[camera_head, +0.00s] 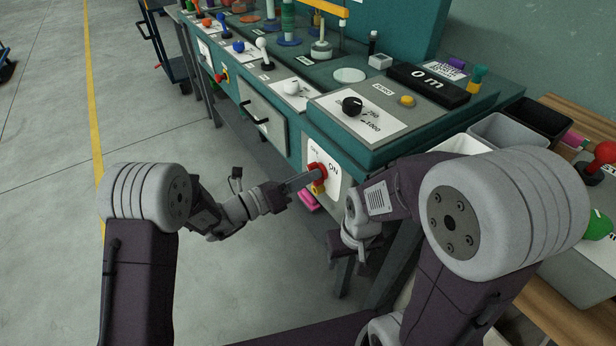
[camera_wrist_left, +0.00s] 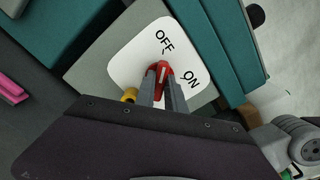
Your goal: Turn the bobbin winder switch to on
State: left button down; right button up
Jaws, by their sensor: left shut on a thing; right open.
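The bobbin winder switch is a red knob (camera_head: 317,169) on a white plate (camera_head: 334,160) marked OFF and ON, on the teal bench's front. In the left wrist view the red knob (camera_wrist_left: 161,68) sits between my left gripper's fingers (camera_wrist_left: 161,88), on the white plate (camera_wrist_left: 130,48). OFF is above the knob, ON to its right. The knob's tip points roughly up towards OFF. My left gripper (camera_head: 309,177) is shut on the knob; the fingers hide part of it. My right gripper (camera_head: 345,262) hangs low before the bench, open and away from the switch; its fingertips are hard to make out.
A yellow part (camera_wrist_left: 129,95) sits close beside the knob. A pink object (camera_head: 308,200) is below the switch. The bench top holds a black dial (camera_head: 352,106), a yellow button (camera_head: 407,100) and spools. Bins (camera_head: 508,131) stand at right. The floor (camera_head: 50,200) at left is clear.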

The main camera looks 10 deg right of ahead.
pick_arm(q)
jog(key=shift+s+f+m+b, duration=0.1)
jog(key=shift+m+b, duration=3.45)
jog(key=shift+m, duration=0.7)
jog(key=shift+s+f+m+b, duration=0.1)
jog(key=shift+m+b, duration=3.45)
jog(key=shift+m, duration=0.7)
jog(key=shift+r, duration=0.1)
jog(key=c, duration=1.4)
grip_release()
